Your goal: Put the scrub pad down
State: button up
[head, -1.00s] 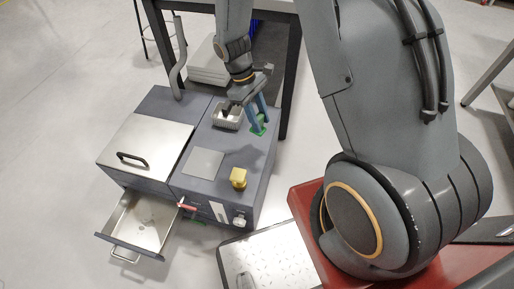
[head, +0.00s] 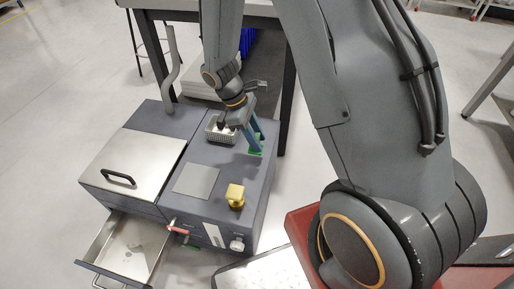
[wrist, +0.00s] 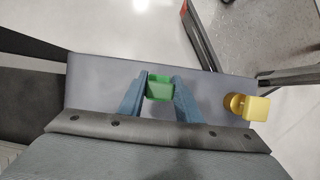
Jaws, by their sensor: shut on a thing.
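The green scrub pad (head: 256,151) is between the blue fingers of my gripper (head: 254,142). It is over the right part of the grey fixture top (head: 208,155), near its right edge. In the wrist view the pad (wrist: 160,89) sits between the two fingertips (wrist: 159,92), with the grey top behind it. My gripper is shut on the pad. I cannot tell whether the pad touches the surface below. The fingers hide part of the pad's sides.
A yellow block-shaped thing (head: 235,194) and a flat grey plate (head: 196,181) are nearer the front. A metal lid (head: 150,150) and an open drawer (head: 135,243) are at left.

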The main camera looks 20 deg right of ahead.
jog(key=shift+f+b, duration=0.4)
jog(key=shift+f, duration=1.5)
jog(key=shift+f, duration=0.1)
jog(key=o, duration=1.2)
jog(key=p+v, duration=0.3)
jog(key=v, duration=0.9)
jog(key=s+a+r+m+y, duration=0.1)
jog(key=s+a+r+m, duration=0.1)
jog(key=s+r, duration=0.4)
jog(key=s+a+r+m+t+y, duration=0.1)
jog(key=s+a+r+m, duration=0.1)
jog(key=s+r, duration=0.5)
jog(key=s+a+r+m+t+y, duration=0.1)
jog(key=s+a+r+m+y, duration=0.1)
jog(key=s+r+m, duration=0.2)
jog(key=shift+s+a+r, duration=0.15)
jog(key=shift+s+r, duration=1.25)
jog(key=shift+s, duration=0.3)
